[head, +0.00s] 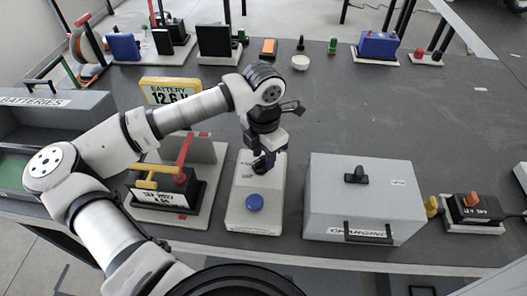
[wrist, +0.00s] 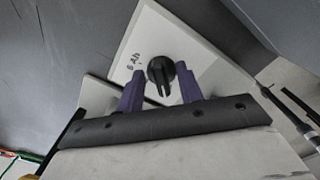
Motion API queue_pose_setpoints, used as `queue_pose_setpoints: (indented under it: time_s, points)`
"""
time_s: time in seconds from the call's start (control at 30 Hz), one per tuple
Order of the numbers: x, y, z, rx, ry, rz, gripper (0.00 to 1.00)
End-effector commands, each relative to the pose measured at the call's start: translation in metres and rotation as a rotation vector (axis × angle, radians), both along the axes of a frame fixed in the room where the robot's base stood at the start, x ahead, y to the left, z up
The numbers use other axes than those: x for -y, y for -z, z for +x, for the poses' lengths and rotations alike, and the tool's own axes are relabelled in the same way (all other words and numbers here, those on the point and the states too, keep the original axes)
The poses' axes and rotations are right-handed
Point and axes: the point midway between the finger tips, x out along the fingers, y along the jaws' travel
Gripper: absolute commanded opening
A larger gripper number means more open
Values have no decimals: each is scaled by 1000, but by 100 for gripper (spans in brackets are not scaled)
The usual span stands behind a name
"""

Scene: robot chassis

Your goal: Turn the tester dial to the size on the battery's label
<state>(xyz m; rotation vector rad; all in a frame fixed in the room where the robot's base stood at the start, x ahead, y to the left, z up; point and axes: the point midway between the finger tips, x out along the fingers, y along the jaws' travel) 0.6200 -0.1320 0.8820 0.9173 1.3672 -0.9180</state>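The tester is a pale box (head: 255,218) with a blue round button (head: 255,202) near its front. Its black dial (wrist: 161,72) shows in the wrist view, its ridge pointing toward the bottom of the picture. A handwritten mark like "6 Ah" is left of the dial; other marks are hidden.
A yellow display (head: 171,91) reads about 12.6 V. Red (head: 186,150) and yellow (head: 158,184) clamp-like parts stand at the battery. A grey charging box (head: 325,200) with a black knob (head: 356,175) is to the right. Several items line the back; the table's middle right is clear.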

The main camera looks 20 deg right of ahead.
Motion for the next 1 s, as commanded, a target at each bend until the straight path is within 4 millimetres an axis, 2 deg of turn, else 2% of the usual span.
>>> queue_pose_setpoints:
  time_s: [0.17,0.47,0.77,1.0]
  points:
    - [0,0,0,0,0,0,36]
    - [0,0,0,0,0,0,0]
    - [0,2,0,1,20,1,0]
    - [0,6,-1,2,126,3,0]
